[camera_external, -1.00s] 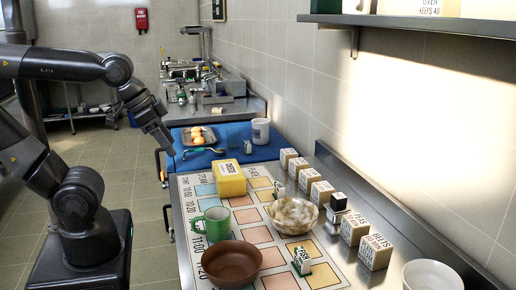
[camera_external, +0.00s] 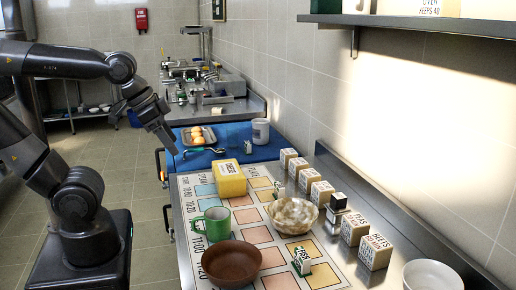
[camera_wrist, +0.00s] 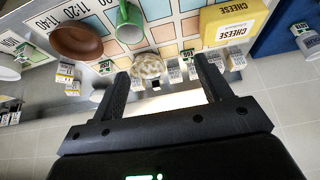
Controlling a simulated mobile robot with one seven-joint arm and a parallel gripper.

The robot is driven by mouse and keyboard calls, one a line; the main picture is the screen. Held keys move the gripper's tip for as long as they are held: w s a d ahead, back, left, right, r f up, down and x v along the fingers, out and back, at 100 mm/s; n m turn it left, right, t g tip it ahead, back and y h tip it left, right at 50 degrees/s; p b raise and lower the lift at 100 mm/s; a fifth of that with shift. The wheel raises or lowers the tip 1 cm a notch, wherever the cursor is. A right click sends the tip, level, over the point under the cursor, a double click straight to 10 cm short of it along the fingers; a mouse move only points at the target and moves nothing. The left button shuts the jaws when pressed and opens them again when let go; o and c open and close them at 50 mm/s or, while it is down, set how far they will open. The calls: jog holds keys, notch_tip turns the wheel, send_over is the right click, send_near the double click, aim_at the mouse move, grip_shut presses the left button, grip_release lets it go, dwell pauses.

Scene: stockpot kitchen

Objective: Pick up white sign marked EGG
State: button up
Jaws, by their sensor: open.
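Several small white signs stand about the worktop, and their lettering is too small to read surely, so I cannot tell which one says EGG. One sign (camera_external: 247,147) stands on the blue mat near the tray of eggs. Another sign (camera_external: 302,262) stands at the front of the chart, and a third (camera_external: 279,189) stands by the chart's right edge. In the wrist view a white sign (camera_wrist: 299,29) shows at the right. My gripper (camera_external: 174,151) is open and empty, above the left edge of the worktop, apart from all signs. Its spread fingers (camera_wrist: 163,82) show in the wrist view.
A yellow cheese box (camera_external: 229,180), green mug (camera_external: 212,224), brown bowl (camera_external: 232,264) and speckled bowl (camera_external: 292,216) stand on the chart. Lettered blocks (camera_external: 354,228) line the wall side. A tray of eggs (camera_external: 198,137) and a white cup (camera_external: 260,131) are on the blue mat.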

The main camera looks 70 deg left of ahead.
jog(key=w+r+g, duration=0.1)
jog(key=w+g, duration=0.1)
jog(key=w, duration=0.6)
jog(key=g, duration=0.4)
send_over(280, 185)
notch_tip(280, 185, down, 13)
jog(key=shift+d+r, duration=0.1)
jog(key=shift+r, duration=0.1)
notch_tip(280, 185, down, 10)
jog(key=shift+f, duration=0.15)
jog(key=c, duration=1.1)
